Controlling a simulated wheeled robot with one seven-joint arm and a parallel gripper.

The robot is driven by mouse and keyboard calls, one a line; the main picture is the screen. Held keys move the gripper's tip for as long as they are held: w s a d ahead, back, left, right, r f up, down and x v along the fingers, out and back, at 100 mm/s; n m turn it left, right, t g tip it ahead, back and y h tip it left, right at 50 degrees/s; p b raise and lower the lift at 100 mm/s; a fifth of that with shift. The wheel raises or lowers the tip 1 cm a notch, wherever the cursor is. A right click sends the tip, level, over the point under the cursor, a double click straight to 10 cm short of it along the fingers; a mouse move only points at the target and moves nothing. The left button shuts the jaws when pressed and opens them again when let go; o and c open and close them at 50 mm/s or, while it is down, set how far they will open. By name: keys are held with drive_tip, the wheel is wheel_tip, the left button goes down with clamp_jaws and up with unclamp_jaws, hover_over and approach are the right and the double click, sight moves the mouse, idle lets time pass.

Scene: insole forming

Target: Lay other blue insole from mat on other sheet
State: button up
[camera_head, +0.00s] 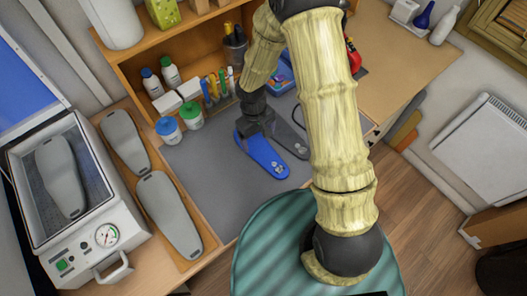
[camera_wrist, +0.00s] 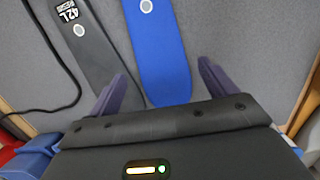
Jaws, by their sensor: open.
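A blue insole (camera_head: 264,157) lies on the grey mat (camera_head: 215,185). It also shows in the wrist view (camera_wrist: 157,50), with a pale round mark. My gripper (camera_head: 258,128) is over its far end. In the wrist view my gripper (camera_wrist: 164,88) is open, with a finger to each side of the blue insole; contact cannot be told. Grey sole-shaped pieces, possibly the sheets, lie at the left: one (camera_head: 60,175) in the open press (camera_head: 110,262), one (camera_head: 125,142) beside it, and one (camera_head: 170,215) on the wooden bench in front. No blue insole shows on them.
A dark grey insole (camera_wrist: 85,50) labelled 42L lies left of the blue one in the wrist view, close to a finger. A black cable (camera_wrist: 60,75) runs there too. Bottles (camera_head: 168,128) and pens (camera_head: 215,88) stand behind the mat. The mat's front left is clear.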

sight(261, 150)
drive_tip(key=shift+f, duration=0.2)
drive_tip(key=shift+s+d+f+p, duration=0.15)
drive_tip(key=shift+f+p, duration=0.4)
drive_tip(key=shift+f, duration=0.7)
drive_tip(key=shift+s+d+f+p, duration=0.1)
drive_tip(key=shift+f+p, duration=0.4)
drive_tip(key=shift+f, duration=0.7)
drive_tip(key=c, duration=0.8)
drive_tip(key=shift+r, duration=0.1)
wheel_tip(261, 150, up, 10)
drive_tip(key=b, duration=0.2)
